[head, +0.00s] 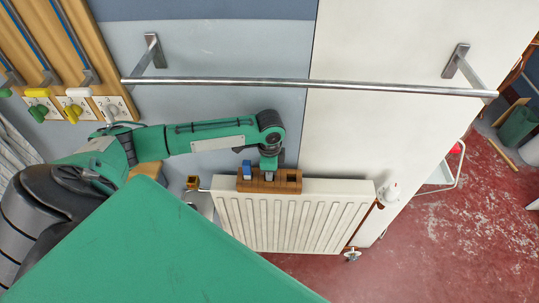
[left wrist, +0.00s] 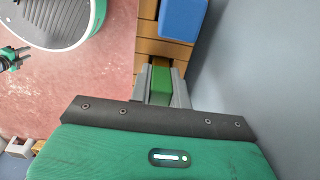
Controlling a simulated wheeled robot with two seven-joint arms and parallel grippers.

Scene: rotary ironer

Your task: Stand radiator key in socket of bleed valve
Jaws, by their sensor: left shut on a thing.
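My left gripper (head: 269,174) points down at the wooden block (head: 291,182) on top of the white radiator. It is shut on a green piece (left wrist: 161,84), seen between its fingers (left wrist: 162,78) in the left wrist view. The piece may be the radiator key, but its lower part is hidden, and I cannot tell whether it is still seated in the block. A blue piece (head: 247,169) stands in the block beside the gripper; it also shows in the left wrist view (left wrist: 183,18). A small brass fitting (head: 192,182), perhaps the bleed valve, sits at the radiator's upper left end.
The white radiator (head: 290,217) stands against the wall. A metal rail (head: 330,84) runs across above it. A white valve knob (head: 390,191) is at its right end.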

